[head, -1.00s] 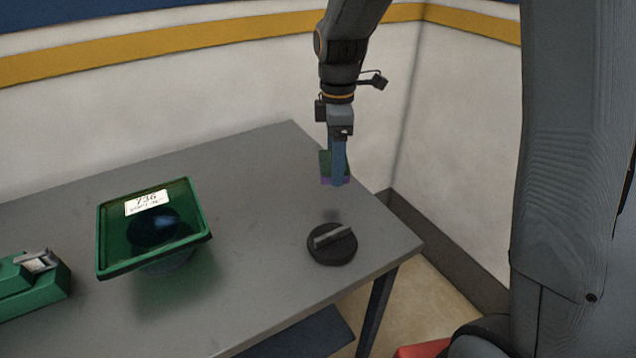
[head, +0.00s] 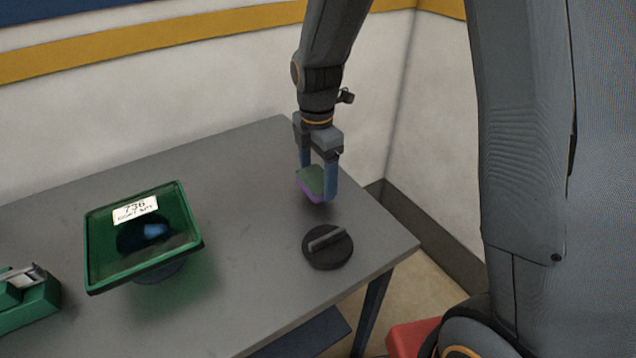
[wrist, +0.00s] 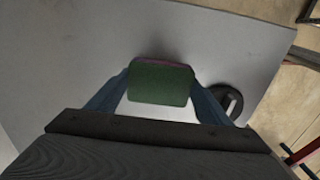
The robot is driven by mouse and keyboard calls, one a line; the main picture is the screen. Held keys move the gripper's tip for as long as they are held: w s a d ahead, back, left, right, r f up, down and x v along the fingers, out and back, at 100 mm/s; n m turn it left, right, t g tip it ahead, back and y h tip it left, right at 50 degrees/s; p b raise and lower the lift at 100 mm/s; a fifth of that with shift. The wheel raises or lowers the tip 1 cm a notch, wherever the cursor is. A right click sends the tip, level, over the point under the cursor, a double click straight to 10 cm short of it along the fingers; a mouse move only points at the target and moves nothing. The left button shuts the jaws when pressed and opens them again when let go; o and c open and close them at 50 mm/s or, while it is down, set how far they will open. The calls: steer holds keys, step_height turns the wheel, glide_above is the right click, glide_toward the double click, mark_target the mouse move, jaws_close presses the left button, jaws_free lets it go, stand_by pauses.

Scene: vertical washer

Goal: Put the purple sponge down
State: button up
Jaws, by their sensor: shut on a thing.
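The purple sponge (head: 311,193) has a green top face and a purple lower layer. It also shows in the wrist view (wrist: 160,84), green face toward the camera. My gripper (head: 318,190) is shut on the sponge, with one blue finger on each side; the fingers also show in the wrist view (wrist: 158,95). The sponge is over the back right part of the grey table (head: 245,190), close to its surface. I cannot tell whether its underside touches the table.
A round black object with a grey bar (head: 327,247) lies in front of the sponge, near the table's right edge. A green square-rimmed container (head: 185,235) with a label stands to the left. A green dispenser (head: 35,305) is at the far left. Bare table lies between the container and sponge.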

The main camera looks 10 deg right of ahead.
mark_target(318, 177)
steer(key=shift+f+p, duration=0.3)
steer(key=shift+f, duration=1.15)
steer(key=o, duration=1)
steer(key=shift+f, duration=0.1)
step_height(318, 177, up, 12)
steer(key=b, duration=0.3)
steer(key=s+d+f+m, duration=0.2)
steer(key=s+d+m, duration=0.1)
steer(key=m, duration=0.4)
steer(key=s+d+f+m, duration=0.2)
steer(key=s+d+m, duration=0.1)
steer(key=s+m, duration=0.2)
steer(key=s+d+f+m+t, duration=0.1)
steer(key=s+d+f+m, duration=0.1)
steer(key=m, duration=0.7)
steer(key=shift+s+d+f, duration=0.2)
steer(key=shift+s+d, duration=0.55)
steer(key=shift+s, duration=0.3)
steer(key=shift+s+d+f+m, duration=0.25)
steer(key=shift+s+m, duration=0.25)
steer(key=shift+m, duration=0.3)
